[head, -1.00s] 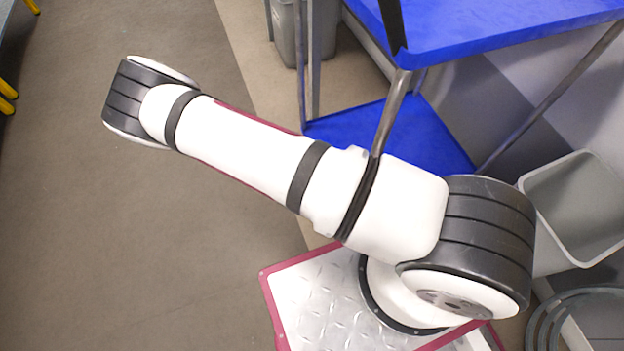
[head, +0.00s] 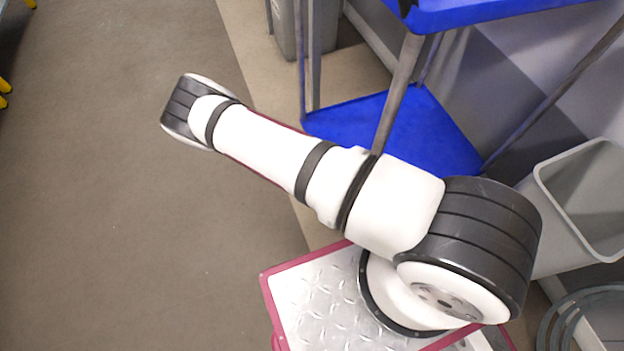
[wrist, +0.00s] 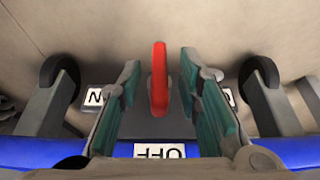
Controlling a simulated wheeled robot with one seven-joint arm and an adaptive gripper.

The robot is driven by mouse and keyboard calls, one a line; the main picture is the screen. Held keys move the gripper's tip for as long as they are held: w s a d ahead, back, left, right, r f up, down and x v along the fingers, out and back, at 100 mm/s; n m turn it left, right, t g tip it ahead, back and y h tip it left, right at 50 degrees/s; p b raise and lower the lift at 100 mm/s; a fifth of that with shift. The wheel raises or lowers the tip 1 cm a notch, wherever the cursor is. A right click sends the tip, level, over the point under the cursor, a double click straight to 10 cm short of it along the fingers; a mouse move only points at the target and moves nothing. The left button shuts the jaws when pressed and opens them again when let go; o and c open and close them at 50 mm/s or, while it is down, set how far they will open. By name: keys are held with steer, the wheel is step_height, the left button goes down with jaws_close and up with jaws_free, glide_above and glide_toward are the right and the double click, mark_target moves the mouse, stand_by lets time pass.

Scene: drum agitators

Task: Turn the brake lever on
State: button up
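The brake lever (wrist: 158,80) is a red bar in the middle of the wrist view, standing between the two fingers of my gripper (wrist: 160,64). The gripper is open, with teal finger pads on both sides of the lever. A gap shows on each side, so neither pad appears to touch it. A white label reading OFF (wrist: 165,151) shows upside down below the lever. A label ending in N (wrist: 95,97) is partly hidden by the left finger, and another label is mostly covered by the right finger. The head view shows neither lever nor gripper.
In the head view, a blue two-level cart or table (head: 440,140) stands close behind my arm, with metal legs. A grey bin (head: 580,200) is at the right, with coiled hose (head: 575,310) below it. Open floor (head: 110,220) lies at the left.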

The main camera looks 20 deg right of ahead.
steer(key=shift+d+f, duration=0.1)
steer(key=shift+f, duration=0.1)
jaws_close()
steer(key=shift+g, duration=0.3)
steer(key=g, duration=0.3)
steer(key=shift+w+n, duration=0.2)
steer(key=shift+n, duration=0.2)
steer(key=shift+n+g, duration=0.3)
steer(key=shift+g, duration=1.2)
steer(key=shift+n+g+h, duration=0.3)
steer(key=shift+g, duration=0.7)
